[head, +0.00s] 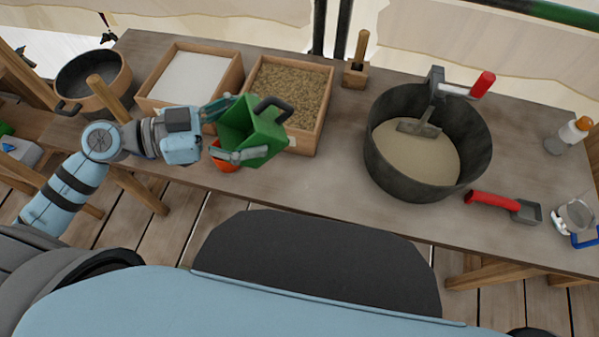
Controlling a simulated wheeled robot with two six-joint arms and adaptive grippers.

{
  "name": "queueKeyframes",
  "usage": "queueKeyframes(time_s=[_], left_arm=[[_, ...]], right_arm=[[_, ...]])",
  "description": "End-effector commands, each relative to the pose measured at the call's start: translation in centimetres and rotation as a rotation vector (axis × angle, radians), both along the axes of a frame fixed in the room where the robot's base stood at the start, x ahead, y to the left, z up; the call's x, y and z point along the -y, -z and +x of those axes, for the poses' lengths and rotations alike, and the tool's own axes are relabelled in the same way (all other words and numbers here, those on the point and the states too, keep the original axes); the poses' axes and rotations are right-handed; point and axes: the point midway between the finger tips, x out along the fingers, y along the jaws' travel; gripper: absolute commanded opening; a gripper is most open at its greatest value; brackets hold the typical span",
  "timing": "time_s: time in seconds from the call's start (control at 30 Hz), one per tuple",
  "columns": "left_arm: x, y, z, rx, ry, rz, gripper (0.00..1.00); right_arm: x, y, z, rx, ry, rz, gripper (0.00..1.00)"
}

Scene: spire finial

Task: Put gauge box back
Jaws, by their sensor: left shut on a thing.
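The green gauge box (262,140) has a dark handle and an open mouth, and it is tilted. My left gripper (222,130) comes in from the left and is shut on the gauge box at its left side. The box is held near the front edge of the bench, in front of the lower left part of a wooden tray of coarse tan sand (292,92). I cannot tell what is inside the box. My right gripper is not in view.
An orange-red item (224,163) shows partly below the gauge box. A tray of white material (190,78) stands behind left. A black tub of mortar (378,150), a red-handled scoop (495,202) and a clear jug (575,215) stand right. Bare bench (320,185) lies left of the tub.

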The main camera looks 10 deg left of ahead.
Motion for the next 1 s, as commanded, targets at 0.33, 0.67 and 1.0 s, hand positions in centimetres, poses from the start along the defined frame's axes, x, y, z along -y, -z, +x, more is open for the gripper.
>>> queueKeyframes(time_s=[0.33,0.67,1.0], left_arm=[[5.6,2.1,4.9,-0.235,0.234,0.536,0.3],[5.6,9.7,5.4,-0.304,0.179,0.627,0.3],[5.6,18.6,5.6,-0.295,0.177,0.627,0.3]], right_arm=[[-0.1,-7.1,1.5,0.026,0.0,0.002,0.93],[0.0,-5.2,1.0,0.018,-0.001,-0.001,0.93],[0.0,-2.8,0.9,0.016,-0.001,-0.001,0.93]])
